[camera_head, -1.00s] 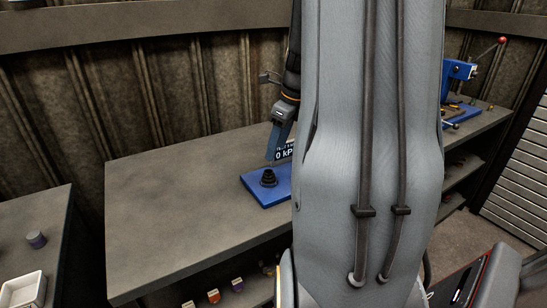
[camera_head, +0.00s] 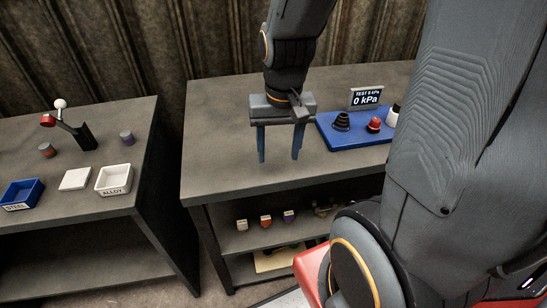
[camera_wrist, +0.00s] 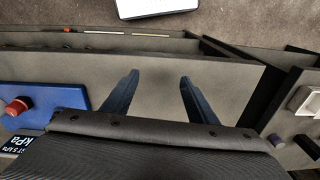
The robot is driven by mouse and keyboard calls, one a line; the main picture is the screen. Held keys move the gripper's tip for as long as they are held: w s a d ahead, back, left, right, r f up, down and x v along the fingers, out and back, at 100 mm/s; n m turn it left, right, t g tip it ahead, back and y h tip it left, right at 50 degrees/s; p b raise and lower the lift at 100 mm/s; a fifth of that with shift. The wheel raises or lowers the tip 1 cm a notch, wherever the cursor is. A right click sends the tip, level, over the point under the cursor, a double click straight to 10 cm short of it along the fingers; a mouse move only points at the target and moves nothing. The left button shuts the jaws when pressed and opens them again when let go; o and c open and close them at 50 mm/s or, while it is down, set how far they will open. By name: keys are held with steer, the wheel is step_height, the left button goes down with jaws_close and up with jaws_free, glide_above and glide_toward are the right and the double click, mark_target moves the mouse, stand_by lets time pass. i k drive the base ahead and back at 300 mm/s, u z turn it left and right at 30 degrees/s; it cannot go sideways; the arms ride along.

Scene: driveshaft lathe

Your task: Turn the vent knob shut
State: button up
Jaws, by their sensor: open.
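A blue board (camera_head: 340,141) lies on the middle bench. It bears a black ribbed piece (camera_head: 341,122), a red knob (camera_head: 374,125) on a dark base and a black-and-white piece (camera_head: 393,115), partly cut off by my arm. No vent label is readable, so I cannot tell which piece is the vent knob. A display (camera_head: 366,98) behind them reads 0 kPa. My gripper (camera_head: 280,158) is open and empty, pointing down left of the board. In the wrist view, my gripper (camera_wrist: 160,76) spans bare bench; the red knob (camera_wrist: 18,106) is at left.
The bench top (camera_head: 222,165) left of the board is clear. Small blocks (camera_head: 265,221) sit on the shelf below. A left bench (camera_head: 110,115) holds a lever (camera_head: 75,128), a blue tray (camera_head: 22,194) and a white ALLOY tray (camera_head: 114,180).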

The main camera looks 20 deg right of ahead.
mark_target(374, 124)
steer(key=u, duration=0.5)
steer(key=k, duration=1.15)
steer(key=i, duration=0.3)
steer(key=z, duration=0.8)
steer(key=i, duration=0.7)
steer(key=z, duration=0.15)
